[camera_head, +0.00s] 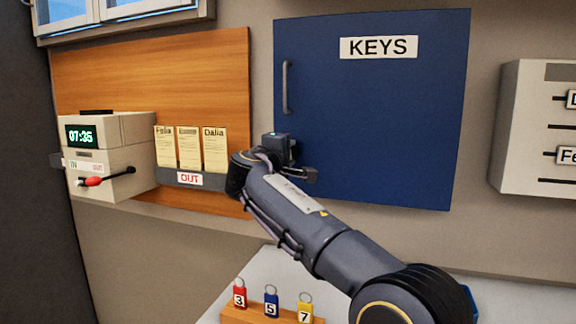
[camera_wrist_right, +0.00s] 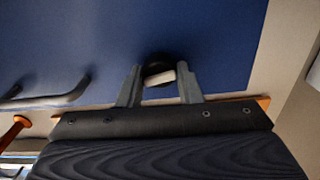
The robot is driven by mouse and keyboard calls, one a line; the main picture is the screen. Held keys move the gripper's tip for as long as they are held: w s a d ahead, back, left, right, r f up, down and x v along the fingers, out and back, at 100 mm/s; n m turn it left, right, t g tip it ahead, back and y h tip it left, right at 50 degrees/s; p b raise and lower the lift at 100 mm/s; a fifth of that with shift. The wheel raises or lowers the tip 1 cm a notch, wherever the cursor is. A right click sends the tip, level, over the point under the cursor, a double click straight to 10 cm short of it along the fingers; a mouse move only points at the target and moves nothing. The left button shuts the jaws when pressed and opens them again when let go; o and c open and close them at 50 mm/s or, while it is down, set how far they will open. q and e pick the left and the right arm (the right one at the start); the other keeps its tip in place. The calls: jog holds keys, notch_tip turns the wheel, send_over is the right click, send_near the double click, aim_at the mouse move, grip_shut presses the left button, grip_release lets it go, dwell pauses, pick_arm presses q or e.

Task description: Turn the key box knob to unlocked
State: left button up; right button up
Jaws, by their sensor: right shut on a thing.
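The key box (camera_head: 385,120) is a dark blue wall cabinet with a white KEYS label and a grey vertical handle (camera_head: 286,88) at its left. My right gripper (camera_head: 283,152) is at the lower left of its door. In the wrist view, the fingers of my right gripper (camera_wrist_right: 160,84) stand on both sides of a round black knob (camera_wrist_right: 152,62) with a pale bar across it, and are shut on it. The bar lies slightly tilted in that view. My arm and gripper hide the knob in the head view. My left gripper is not in view.
A time clock (camera_head: 110,155) and a card rack (camera_head: 190,178) hang on a wooden board (camera_head: 150,70) at the left. A pale slotted rack (camera_head: 530,130) is at the right. Numbered key tags (camera_head: 271,303) stand on a wooden block on the table below.

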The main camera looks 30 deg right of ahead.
jog(key=shift+f+m+b, duration=0.1)
jog(key=shift+m+b, duration=0.55)
jog(key=shift+m, duration=0.45)
jog(key=o, duration=1)
jog(key=shift+c, duration=0.2)
jog(key=b+v, duration=0.1)
jog(key=v, duration=0.6)
jog(key=shift+s+a+b, duration=0.25)
jog(key=shift+s+b, duration=0.05)
